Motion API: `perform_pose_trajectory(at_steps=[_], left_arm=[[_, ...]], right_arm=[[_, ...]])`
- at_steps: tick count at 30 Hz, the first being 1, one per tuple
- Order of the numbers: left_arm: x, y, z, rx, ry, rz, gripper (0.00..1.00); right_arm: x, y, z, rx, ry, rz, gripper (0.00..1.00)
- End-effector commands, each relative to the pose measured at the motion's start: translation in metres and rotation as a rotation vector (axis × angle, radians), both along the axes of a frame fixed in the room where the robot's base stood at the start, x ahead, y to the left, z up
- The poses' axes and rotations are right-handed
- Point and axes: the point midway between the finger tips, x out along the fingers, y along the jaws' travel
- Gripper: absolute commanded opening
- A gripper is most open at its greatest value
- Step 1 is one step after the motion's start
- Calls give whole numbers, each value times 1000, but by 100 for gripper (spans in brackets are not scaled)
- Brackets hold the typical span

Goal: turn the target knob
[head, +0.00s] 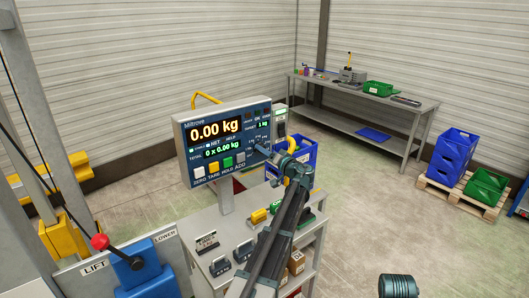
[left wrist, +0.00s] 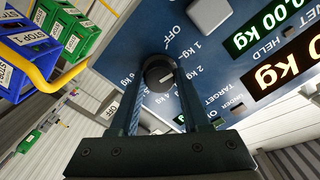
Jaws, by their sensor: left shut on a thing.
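The weighing display unit (head: 222,140) is a dark blue panel in a grey case, reading 0.00 kg. A small green field near its top right appears to read 1 kg. The target knob (left wrist: 158,72) is black and round, with a pale mark and labels such as OFF, 1 kg, 2 kg and 4 kg around it. My left gripper (left wrist: 160,78) is shut on the knob, one finger on each side. In the head view my left gripper (head: 263,150) reaches the panel's right side and hides the knob there.
Blue and green bins (left wrist: 70,30) and a yellow rail (left wrist: 25,68) are close by in the left wrist view. A lift post with a red-knobbed lever (head: 100,242) stands at left. A grey bench (head: 370,95) and stacked blue crates (head: 452,155) stand farther back.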

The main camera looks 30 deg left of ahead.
Motion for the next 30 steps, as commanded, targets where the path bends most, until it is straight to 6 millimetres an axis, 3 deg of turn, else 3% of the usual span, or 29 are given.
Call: perform_pose_trajectory(at_steps=[8,9,14,23,30], left_arm=[[2,3,2,7,1,0,0],[2,3,2,7,1,0,50],[2,3,2,5,0,0,76],[0,-1,1,2,-1,-1,76],[-14,-32,0,2,-1,-3,76]], right_arm=[[0,0,1,0,0,0,0],[0,0,1,0,0,0,0],[0,0,1,0,0,0,0],[0,0,0,0,0,0,0],[0,0,0,0,0,0,0]])
